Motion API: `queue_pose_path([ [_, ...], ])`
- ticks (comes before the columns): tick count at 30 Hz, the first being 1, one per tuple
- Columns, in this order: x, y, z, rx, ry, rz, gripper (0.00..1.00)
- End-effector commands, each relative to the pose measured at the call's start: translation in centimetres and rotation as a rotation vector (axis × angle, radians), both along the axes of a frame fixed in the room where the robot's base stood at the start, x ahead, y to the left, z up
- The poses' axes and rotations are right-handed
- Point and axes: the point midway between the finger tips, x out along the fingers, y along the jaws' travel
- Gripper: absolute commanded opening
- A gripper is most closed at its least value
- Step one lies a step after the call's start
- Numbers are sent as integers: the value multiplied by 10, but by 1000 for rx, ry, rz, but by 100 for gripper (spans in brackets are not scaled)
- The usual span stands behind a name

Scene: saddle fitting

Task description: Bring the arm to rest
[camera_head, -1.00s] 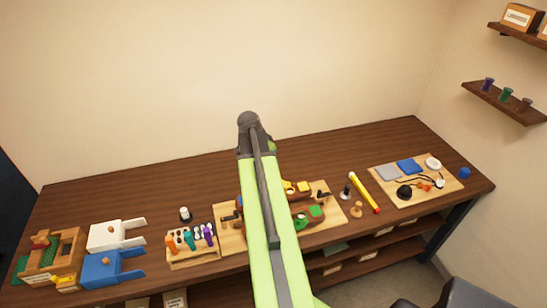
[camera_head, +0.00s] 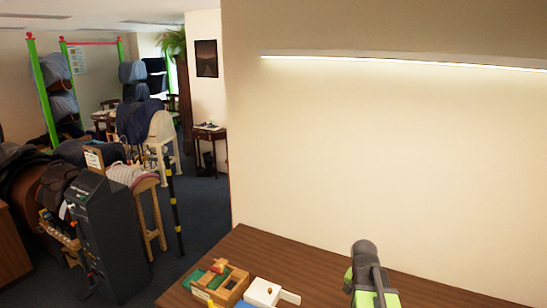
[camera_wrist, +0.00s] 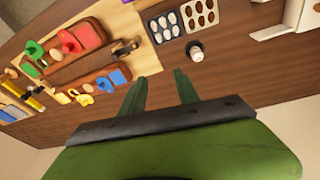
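My gripper (camera_wrist: 160,90) shows in the wrist view with its two dark green fingers spread apart. Only bare brown bench top (camera_wrist: 225,80) shows between and beyond them, so it is open and empty. It hangs above the workbench and touches nothing that I can see. In the head view only a green and dark grey part of my arm shows at the bottom right; the gripper itself is not visible there.
In the wrist view, a board (camera_wrist: 125,35) with red and blue-topped wooden pieces and a rack (camera_wrist: 165,26) lie past the fingers. The head view shows a wooden box (camera_head: 217,285), a white piece (camera_head: 263,292), a dark cabinet (camera_head: 108,240) and a wall.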

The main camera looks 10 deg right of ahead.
Motion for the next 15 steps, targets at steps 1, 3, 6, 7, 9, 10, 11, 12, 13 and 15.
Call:
queue_pose_path([
  [1, 4, 38, -1, 17, 13, 110, 38],
  [3, 8, 82, -2, 41, 31, 257, 38],
  [6, 9, 138, -3, 68, 52, 442, 38],
  [7, 8, 153, -4, 74, 58, 494, 38],
  [9, 4, 187, -4, 92, 71, 611, 38],
  [10, 2, 202, -4, 99, 76, 661, 38],
  [11, 0, 216, -4, 107, 80, 710, 38],
  [12, -4, 235, -5, 115, 86, 776, 38],
  [13, -7, 245, -9, 121, 91, 815, 38],
  [15, -9, 238, -45, 123, 101, 795, 38],
])
